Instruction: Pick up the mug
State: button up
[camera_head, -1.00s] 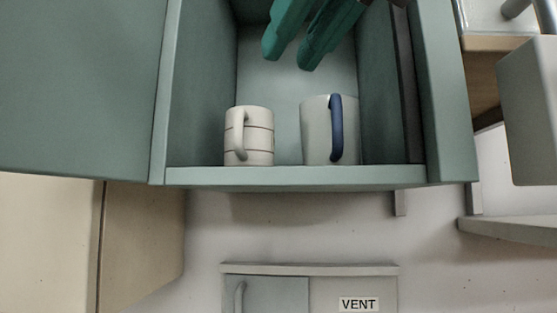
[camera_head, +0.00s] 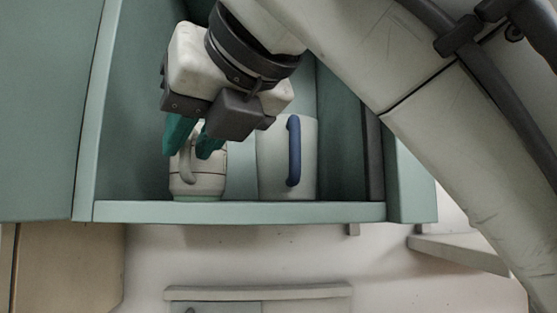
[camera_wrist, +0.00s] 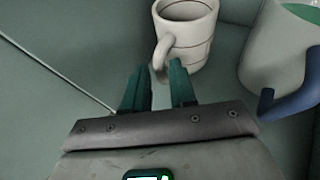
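A cream mug (camera_head: 203,181) with thin dark bands and a cream handle (camera_head: 187,162) stands upright on the left of the cabinet floor. The wrist view shows this mug (camera_wrist: 193,35) just beyond my fingertips, its handle facing me. A larger pale mug (camera_head: 271,165) with a blue handle stands to its right; it is partly cut off in the wrist view (camera_wrist: 268,55). My gripper (camera_head: 187,152) has green fingers, apart, at the cream mug's handle. In the wrist view my gripper (camera_wrist: 158,68) has the handle's end near the gap; contact cannot be told.
The green cabinet's side walls and front lip (camera_head: 240,212) close in around the mugs. An open door (camera_head: 45,110) is at the left. My arm fills the upper right. A lower cabinet (camera_head: 258,293) is below.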

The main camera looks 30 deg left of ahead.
jog(key=shift+w+a+f, duration=0.2)
jog(key=shift+w+a, duration=0.05)
jog(key=shift+a, duration=0.15)
grip_shut()
